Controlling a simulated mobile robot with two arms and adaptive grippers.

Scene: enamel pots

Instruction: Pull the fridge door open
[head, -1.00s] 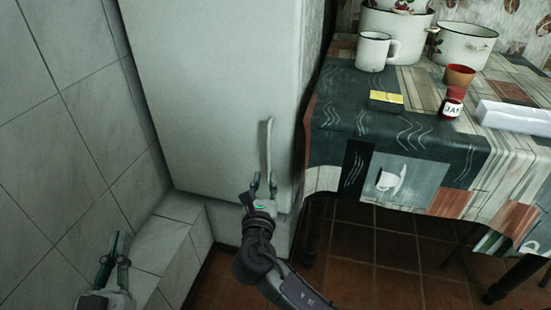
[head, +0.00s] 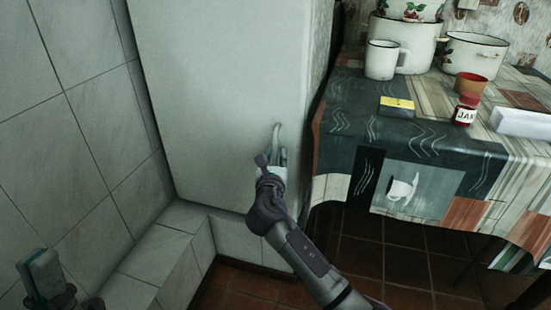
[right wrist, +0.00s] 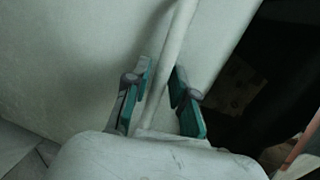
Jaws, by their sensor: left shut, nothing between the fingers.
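The white fridge door (head: 215,95) appears shut, and it also shows in the right wrist view (right wrist: 70,50). Its slim upright handle (head: 277,138) is near the door's right edge. My right gripper (head: 275,158) is at the lower part of the handle and hides some of it. In the right wrist view the handle (right wrist: 174,55) passes between the two teal-padded fingers (right wrist: 164,78). The fingers stand apart around it, with a gap on the left side. My left gripper (head: 42,270) is shut and empty at the lower left, away from the fridge.
A table (head: 415,145) with a patterned cloth stands right of the fridge, bearing a white mug (head: 381,60), enamel pots (head: 474,53) and a jam jar (head: 464,115). A tiled wall (head: 75,120) and ledge (head: 150,262) bound the left. Brown floor is clear below.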

